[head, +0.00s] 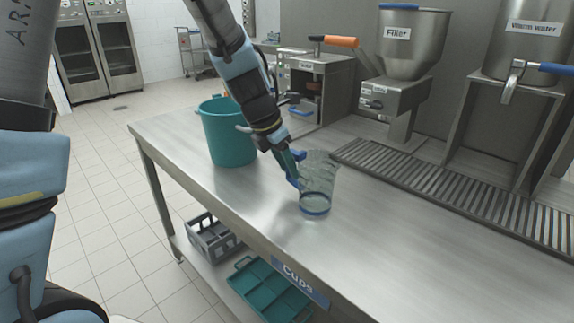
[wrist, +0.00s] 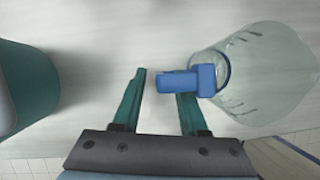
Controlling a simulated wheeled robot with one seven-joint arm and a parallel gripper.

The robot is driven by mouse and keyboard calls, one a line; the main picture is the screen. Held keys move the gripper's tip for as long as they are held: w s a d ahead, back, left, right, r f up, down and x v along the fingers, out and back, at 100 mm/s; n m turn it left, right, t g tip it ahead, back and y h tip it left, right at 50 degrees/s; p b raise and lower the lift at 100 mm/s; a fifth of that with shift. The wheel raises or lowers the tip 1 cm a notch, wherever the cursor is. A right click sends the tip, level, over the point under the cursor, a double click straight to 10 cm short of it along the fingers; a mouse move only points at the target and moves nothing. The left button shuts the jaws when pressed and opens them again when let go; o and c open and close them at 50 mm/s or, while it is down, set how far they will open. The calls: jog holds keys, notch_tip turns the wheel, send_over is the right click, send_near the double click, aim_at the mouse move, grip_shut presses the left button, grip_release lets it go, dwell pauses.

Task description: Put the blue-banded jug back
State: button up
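The blue-banded jug (head: 320,186) is clear, with a blue band at its base and a blue handle (head: 294,170). It appears to stand upright on the steel table (head: 400,240). In the wrist view the jug (wrist: 265,75) is at the right, its blue handle (wrist: 180,82) pointing left. My gripper (head: 288,163) is at the handle side of the jug. In the wrist view my gripper (wrist: 160,88) has its teal fingers apart. The handle's end lies between them and covers the right fingertip, with a gap to the left finger.
A teal bucket (head: 226,140) stands left of my gripper. The Filler hopper (head: 412,45), Warm water tank (head: 530,50) and slatted drain (head: 450,190) line the back. A grey crate (head: 212,238) and teal tray (head: 268,292) sit on the lower shelf. The front right tabletop is clear.

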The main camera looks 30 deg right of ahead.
jog(key=shift+a+r, duration=0.15)
jog(key=shift+r, duration=0.45)
jog(key=v, duration=1.1)
jog(key=shift+a+p, duration=0.1)
jog(key=shift+p, duration=0.3)
jog(key=shift+w+a+f+m+t+y, duration=0.25)
jog(key=shift+a+f+m+y, duration=0.95)
jog(key=shift+a+m, duration=3.3)
jog(key=shift+w+a+f+m+t+y, duration=0.2)
jog(key=shift+a+f+m, duration=1.95)
jog(key=shift+a, duration=4.55)
jog(key=shift+w+a+f+m+t+y, duration=0.2)
jog(key=shift+a+f+m+y, duration=0.95)
jog(key=shift+a+m, duration=3.4)
jog(key=shift+w+a+f+n+h, duration=0.1)
jog(key=shift+a+f+n+h, duration=0.1)
jog(key=shift+a+n, duration=0.35)
jog(key=shift+a+f+n+h, duration=0.15)
jog(key=shift+a+n, duration=0.35)
jog(key=shift+n, duration=0.05)
